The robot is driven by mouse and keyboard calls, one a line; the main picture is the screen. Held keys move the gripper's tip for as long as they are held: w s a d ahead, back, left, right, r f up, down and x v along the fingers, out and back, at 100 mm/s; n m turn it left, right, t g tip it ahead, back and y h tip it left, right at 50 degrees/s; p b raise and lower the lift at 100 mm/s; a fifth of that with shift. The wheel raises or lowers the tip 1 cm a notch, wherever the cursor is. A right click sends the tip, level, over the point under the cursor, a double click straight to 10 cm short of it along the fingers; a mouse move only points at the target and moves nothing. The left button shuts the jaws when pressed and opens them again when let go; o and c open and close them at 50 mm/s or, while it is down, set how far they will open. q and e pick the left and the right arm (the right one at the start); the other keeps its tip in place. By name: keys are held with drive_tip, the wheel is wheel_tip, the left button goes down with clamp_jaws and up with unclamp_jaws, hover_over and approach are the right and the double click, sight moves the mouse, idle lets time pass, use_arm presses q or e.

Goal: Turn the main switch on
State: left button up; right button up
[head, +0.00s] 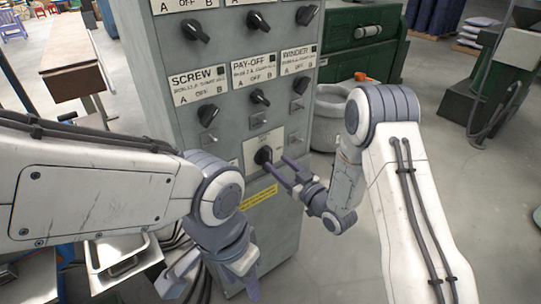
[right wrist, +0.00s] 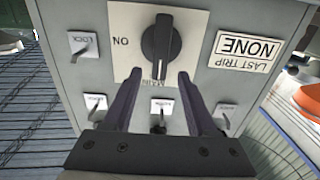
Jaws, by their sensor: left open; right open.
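The main switch (head: 263,155) is a black rotary knob on a white plate, low on the grey control cabinet. In the right wrist view, which shows the panel upside down, the knob (right wrist: 160,48) stands upright in line with the word MAIN, and ON is to its left. My right gripper (head: 276,163) is open and points at the knob. In the right wrist view its two fingers (right wrist: 158,76) sit either side of the knob's lower end; I cannot tell whether they touch it. My left gripper (head: 243,278) is open and hangs low in front of the cabinet, away from the switch.
Rows of other black knobs, such as SCREW (head: 208,115), PAY-OFF (head: 260,97) and WINDER (head: 300,86), sit above the main switch. A yellow label (head: 259,196) is below.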

sight(270, 157)
drive_tip(key=x, duration=0.5)
drive_tip(key=shift+p, duration=0.35)
clamp_jaws()
